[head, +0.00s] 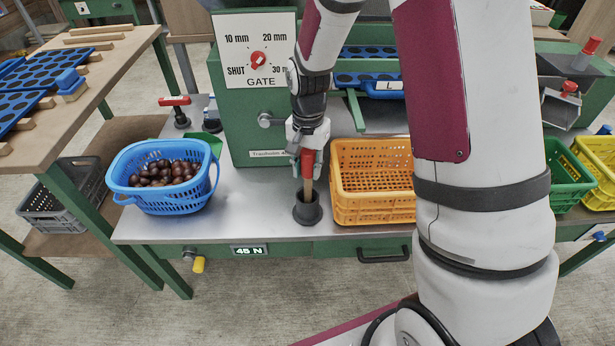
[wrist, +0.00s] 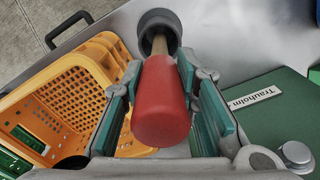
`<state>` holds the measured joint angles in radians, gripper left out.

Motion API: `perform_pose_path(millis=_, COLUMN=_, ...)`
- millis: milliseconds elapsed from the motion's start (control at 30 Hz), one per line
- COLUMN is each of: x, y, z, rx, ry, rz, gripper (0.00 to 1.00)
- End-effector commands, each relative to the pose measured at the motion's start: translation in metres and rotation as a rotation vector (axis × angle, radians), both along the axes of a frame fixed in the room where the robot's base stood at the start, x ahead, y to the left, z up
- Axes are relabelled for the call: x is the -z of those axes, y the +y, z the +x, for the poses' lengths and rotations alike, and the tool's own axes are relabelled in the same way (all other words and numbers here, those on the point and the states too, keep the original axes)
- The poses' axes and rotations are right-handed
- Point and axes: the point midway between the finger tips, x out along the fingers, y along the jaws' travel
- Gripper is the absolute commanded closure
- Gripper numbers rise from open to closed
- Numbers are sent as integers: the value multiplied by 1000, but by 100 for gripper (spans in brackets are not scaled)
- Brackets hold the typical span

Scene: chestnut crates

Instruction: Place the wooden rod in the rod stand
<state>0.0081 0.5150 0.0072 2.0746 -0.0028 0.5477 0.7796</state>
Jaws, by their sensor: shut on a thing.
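The wooden rod (head: 308,187) has a thick red end at the top and stands about upright. It also shows in the wrist view (wrist: 159,46), red end toward the camera. My gripper (head: 307,172) is shut on the rod, its fingers on either side of the red part. The rod stand (head: 307,211) is a dark round cup on a wider base near the metal bench's front edge. It also shows in the wrist view (wrist: 147,20). The rod's lower end appears to be within the stand's mouth; how deep it sits is hidden.
A blue basket (head: 165,204) of chestnuts stands left of the stand. An empty orange crate (head: 372,213) stands close on its right. The green machine with the gate dial (head: 258,62) rises behind. A green crate (head: 565,190) is farther right. Bare metal lies between basket and stand.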

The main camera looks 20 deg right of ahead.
Motion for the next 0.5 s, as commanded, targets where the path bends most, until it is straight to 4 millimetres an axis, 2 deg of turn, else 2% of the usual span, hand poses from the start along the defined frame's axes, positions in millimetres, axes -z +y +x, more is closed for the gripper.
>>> perform_pose_path(millis=100, x=19, y=0, z=-1, rx=1, ry=4, rz=0, gripper=100)
perform_pose_path(millis=200, x=30, y=0, z=0, rx=1, ry=2, rz=1, gripper=100)
perform_pose_path(millis=500, x=31, y=0, z=0, rx=0, ry=1, rz=0, gripper=100)
